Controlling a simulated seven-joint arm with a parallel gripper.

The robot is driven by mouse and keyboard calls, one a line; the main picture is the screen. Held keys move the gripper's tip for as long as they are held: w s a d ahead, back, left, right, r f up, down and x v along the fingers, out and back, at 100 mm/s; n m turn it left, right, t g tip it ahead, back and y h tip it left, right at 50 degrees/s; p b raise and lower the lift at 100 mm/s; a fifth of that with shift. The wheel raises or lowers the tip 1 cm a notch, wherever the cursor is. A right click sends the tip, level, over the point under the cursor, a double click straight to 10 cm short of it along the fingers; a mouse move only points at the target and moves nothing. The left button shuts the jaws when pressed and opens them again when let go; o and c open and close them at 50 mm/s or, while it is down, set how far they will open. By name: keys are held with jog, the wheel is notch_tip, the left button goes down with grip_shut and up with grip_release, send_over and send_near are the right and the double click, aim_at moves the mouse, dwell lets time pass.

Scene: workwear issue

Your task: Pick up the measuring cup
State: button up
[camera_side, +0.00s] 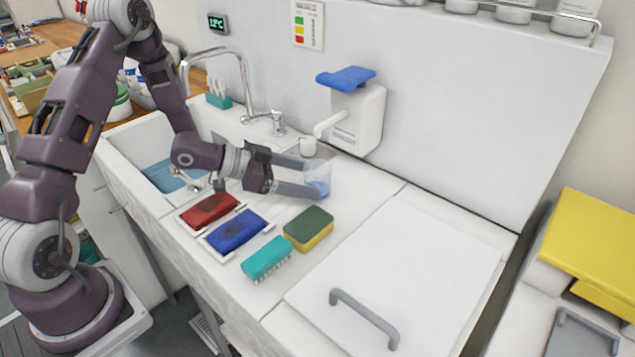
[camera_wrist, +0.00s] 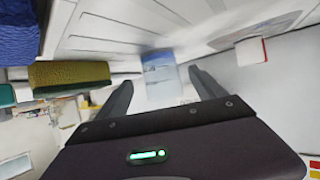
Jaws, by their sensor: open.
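The measuring cup (camera_side: 318,177) is a clear cup with a bluish lower part, upright on the white counter below the wall dispenser. My gripper (camera_side: 312,178) reaches it sideways from the left, its two fingers pointing right. In the side view the fingertips overlap the cup's left part. In the wrist view the cup (camera_wrist: 161,77) shows just ahead of the open fingers (camera_wrist: 160,85), between their tips. The fingers are apart, and I see no clear contact with the cup.
A soap dispenser (camera_side: 357,115) hangs on the wall just behind the cup. A green-and-yellow sponge (camera_side: 308,229), a teal brush (camera_side: 266,258), a blue brush (camera_side: 237,231) and a red one (camera_side: 209,210) lie in front. A white lid (camera_side: 400,270) with a grey handle is at right.

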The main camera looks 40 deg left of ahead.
aim_at(330, 181)
jog(key=x, duration=0.7)
jog(key=shift+w+r, duration=0.15)
jog(key=shift+r, duration=0.25)
jog(key=c, duration=1.6)
jog(key=shift+r, duration=0.1)
